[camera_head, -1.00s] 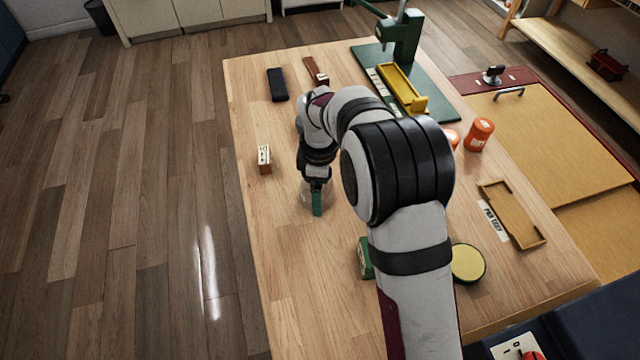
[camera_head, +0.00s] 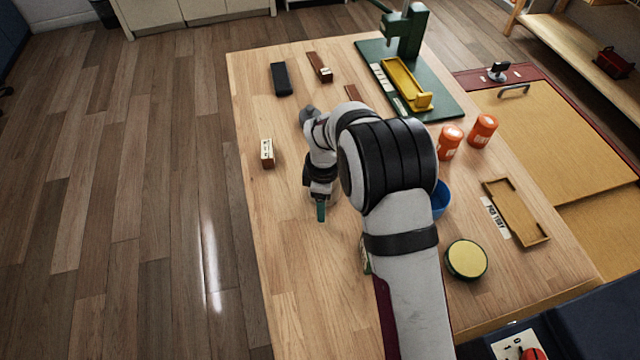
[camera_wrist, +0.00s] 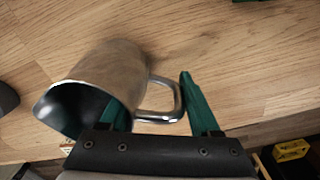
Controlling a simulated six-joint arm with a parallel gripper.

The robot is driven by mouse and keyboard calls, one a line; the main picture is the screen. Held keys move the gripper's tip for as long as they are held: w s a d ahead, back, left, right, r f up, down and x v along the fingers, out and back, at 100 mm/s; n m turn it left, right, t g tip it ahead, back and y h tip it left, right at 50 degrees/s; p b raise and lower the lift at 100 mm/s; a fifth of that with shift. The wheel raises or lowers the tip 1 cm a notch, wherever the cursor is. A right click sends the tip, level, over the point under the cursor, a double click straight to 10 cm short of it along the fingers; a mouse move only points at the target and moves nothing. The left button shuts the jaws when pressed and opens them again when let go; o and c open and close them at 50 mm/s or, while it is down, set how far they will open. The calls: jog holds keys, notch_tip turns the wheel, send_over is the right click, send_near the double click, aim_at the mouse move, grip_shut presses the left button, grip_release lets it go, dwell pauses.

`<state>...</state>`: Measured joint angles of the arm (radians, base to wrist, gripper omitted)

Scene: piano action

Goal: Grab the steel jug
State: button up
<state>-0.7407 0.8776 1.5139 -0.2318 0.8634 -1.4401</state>
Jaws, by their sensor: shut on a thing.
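The steel jug (camera_wrist: 118,75) shows in the wrist view at left centre, with its dark open mouth toward the lower left and its loop handle on the right. My gripper (camera_wrist: 150,92) is shut on the jug, with one green finger at the jug's mouth and the other just beyond the handle. The exact contact is partly hidden. In the head view, my gripper (camera_head: 320,208) points down over the left half of the table, and the jug is mostly hidden there by my arm.
On the wooden table (camera_head: 300,300) stand a small labelled block (camera_head: 267,153), a black block (camera_head: 281,79), orange canisters (camera_head: 450,142), a blue cup (camera_head: 440,198), a yellow-topped round tin (camera_head: 467,259) and a wooden tray (camera_head: 516,212). A green press (camera_head: 408,35) stands at the back. The front left is clear.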

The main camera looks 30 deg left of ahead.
grip_shut()
jog(key=shift+r, duration=0.1)
jog(key=shift+r, duration=0.9)
jog(key=shift+w+d+r, duration=0.1)
jog(key=shift+d+r, duration=0.05)
jog(key=shift+r, duration=0.5)
jog(key=shift+d+r, duration=0.15)
jog(key=shift+r, duration=0.45)
jog(key=w+d+r, duration=0.2)
jog(key=d+r, duration=0.4)
jog(key=d, duration=0.4)
jog(key=shift+d+r, duration=0.25)
jog(key=shift+d, duration=0.15)
dwell(1.0)
